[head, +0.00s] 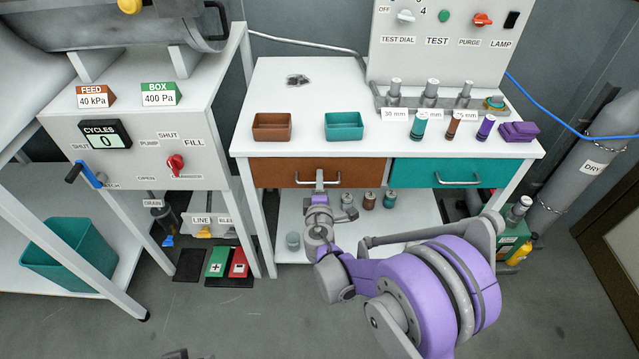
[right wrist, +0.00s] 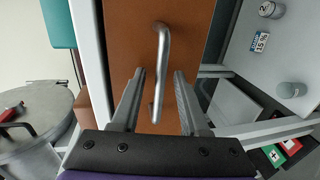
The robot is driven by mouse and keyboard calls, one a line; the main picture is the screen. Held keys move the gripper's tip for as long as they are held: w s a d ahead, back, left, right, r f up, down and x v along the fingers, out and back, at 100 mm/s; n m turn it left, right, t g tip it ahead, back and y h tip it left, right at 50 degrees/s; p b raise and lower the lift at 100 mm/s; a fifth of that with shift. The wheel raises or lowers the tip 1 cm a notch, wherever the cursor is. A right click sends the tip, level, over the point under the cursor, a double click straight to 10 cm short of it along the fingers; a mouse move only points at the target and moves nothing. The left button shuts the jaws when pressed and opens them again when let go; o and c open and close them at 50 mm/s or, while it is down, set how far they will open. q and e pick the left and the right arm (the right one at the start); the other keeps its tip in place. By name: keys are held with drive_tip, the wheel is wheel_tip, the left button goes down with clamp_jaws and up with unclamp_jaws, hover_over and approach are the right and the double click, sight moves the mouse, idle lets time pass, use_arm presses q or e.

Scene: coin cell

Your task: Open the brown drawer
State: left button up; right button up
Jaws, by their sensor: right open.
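The brown drawer (head: 283,173) is the left one under the white table top, and it looks shut. Its silver bar handle (head: 318,182) is on its front. In the right wrist view the brown front (right wrist: 130,45) fills the middle, and the handle (right wrist: 163,75) runs between my two fingers. My right gripper (head: 319,178) is at the drawer front, and its fingers (right wrist: 160,75) are open on either side of the handle. I cannot tell if they touch it. My left gripper is not clearly seen.
A teal drawer (head: 440,172) sits right of the brown one. A brown bin (head: 272,127) and a teal bin (head: 343,127) stand on the table. Small cylinders (head: 370,201) stand on the lower shelf (head: 420,222). The control cabinet (head: 150,150) stands to the left.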

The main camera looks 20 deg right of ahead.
drive_tip(key=shift+w, duration=0.15)
clamp_jaws()
idle(1.4)
